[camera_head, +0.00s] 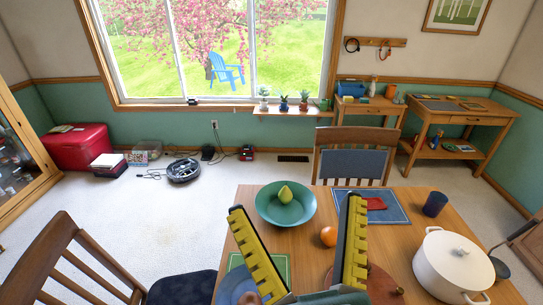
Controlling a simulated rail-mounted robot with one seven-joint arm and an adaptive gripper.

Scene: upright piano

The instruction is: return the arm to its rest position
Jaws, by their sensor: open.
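My gripper (295,204) is in the lower middle of the head view, with its two yellow-and-black fingers spread wide apart and pointing up the picture. It is open, and nothing shows held between the fingers. The wooden table (405,240) lies behind and around it in the picture. A green bowl (269,213) with a green pear (285,194) in it appears between the fingertips. An orange (328,236) appears just left of the right finger. The fingers hide parts of the table, and most of my arm is out of view. No piano is in view.
A white lidded pot (452,266), a dark blue cup (434,204) and a blue placemat (388,211) with a red item are on the table. A wooden chair (75,263) stands left, another (354,160) behind the table. Open carpet (130,215) lies left; a robot vacuum (184,170) is there.

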